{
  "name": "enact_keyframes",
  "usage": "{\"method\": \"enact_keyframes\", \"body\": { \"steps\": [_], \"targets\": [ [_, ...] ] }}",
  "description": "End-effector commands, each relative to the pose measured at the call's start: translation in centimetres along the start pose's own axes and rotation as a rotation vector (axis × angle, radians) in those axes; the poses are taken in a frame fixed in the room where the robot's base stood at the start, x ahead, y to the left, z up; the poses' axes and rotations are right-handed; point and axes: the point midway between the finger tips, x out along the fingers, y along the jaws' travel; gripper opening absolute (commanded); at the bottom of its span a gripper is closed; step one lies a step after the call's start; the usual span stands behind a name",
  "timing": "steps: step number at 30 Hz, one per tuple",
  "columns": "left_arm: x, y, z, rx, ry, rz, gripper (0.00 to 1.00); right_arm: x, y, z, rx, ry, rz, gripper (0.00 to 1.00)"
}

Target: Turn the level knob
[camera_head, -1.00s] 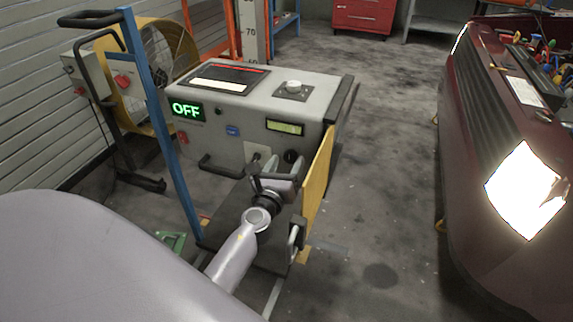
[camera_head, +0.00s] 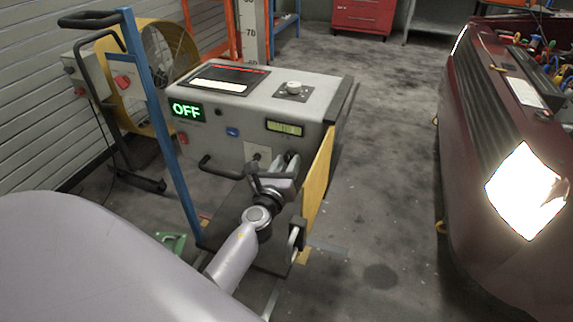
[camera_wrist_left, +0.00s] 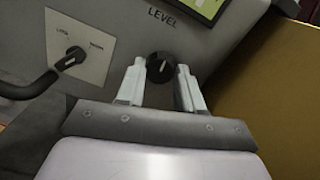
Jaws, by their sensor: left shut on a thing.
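The level knob (camera_wrist_left: 160,67) is a small round black knob with a white pointer mark, under the word LEVEL on the grey cabinet's front in the left wrist view. My left gripper (camera_wrist_left: 160,72) has one pale finger on each side of it and is shut on it. In the head view my left gripper (camera_head: 286,166) is at the right part of the cabinet front and hides the knob. A small yellow-green display (camera_head: 285,128) sits above it. My right gripper is in neither view.
The grey cabinet (camera_head: 222,155) shows a green OFF sign (camera_head: 187,109). A black selector switch (camera_wrist_left: 70,58) on a pale plate is left of the knob. A yellow panel (camera_head: 317,180) stands close on the right. A dark red car (camera_head: 500,170) is farther right, with clear floor between.

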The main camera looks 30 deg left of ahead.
Motion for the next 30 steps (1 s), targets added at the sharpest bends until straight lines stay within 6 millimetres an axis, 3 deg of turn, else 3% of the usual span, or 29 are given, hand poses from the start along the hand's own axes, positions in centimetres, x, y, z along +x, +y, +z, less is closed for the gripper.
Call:
{"method": "enact_keyframes", "body": {
  "steps": [30],
  "targets": [
    [-0.07, 0.2, -0.11, -0.905, 0.039, 0.009, 0.06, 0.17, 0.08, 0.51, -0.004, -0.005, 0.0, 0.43]
  ]
}}
